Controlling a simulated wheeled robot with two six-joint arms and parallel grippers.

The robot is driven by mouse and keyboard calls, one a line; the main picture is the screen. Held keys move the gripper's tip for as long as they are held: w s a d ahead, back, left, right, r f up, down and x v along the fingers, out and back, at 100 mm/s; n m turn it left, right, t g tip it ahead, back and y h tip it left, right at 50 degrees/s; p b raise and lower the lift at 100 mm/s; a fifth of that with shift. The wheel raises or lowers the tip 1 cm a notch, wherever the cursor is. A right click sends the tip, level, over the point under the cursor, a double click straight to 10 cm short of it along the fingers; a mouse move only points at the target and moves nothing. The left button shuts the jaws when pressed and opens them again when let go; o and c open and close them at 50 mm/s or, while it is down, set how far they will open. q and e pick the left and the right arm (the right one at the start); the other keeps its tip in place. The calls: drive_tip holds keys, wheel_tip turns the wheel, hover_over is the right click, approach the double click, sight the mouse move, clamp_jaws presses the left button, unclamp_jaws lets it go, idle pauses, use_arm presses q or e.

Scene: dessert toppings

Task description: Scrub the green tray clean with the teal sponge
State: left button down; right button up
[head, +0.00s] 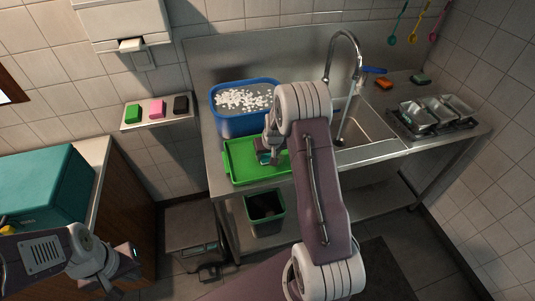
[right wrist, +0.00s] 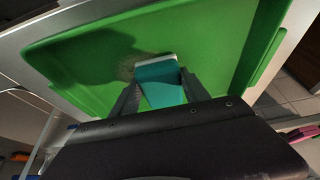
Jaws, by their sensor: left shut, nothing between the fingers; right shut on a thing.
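The green tray (head: 240,172) lies on the steel counter, left of the sink. In the right wrist view the tray (right wrist: 215,35) fills the upper part, and a faint brownish smudge shows beside the sponge. My right gripper (head: 266,155) is over the tray, shut on the teal sponge (head: 264,158). In the right wrist view the sponge (right wrist: 160,85), with a pale end, sits between the fingers at the tray's floor; whether it touches cannot be told. My arm hides the tray's right part in the head view. My left gripper (head: 128,256) is shut and empty at the lower left, away from the tray.
A blue tub (head: 238,125) of white foam stands behind the tray. The sink (head: 365,130) with a running tap and a dish rack (head: 435,122) are to the right. A wall shelf (head: 157,121) holds green, pink and black sponges. A bin (head: 264,208) stands below the counter.

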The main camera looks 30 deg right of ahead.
drive_tip(key=shift+f, duration=0.35)
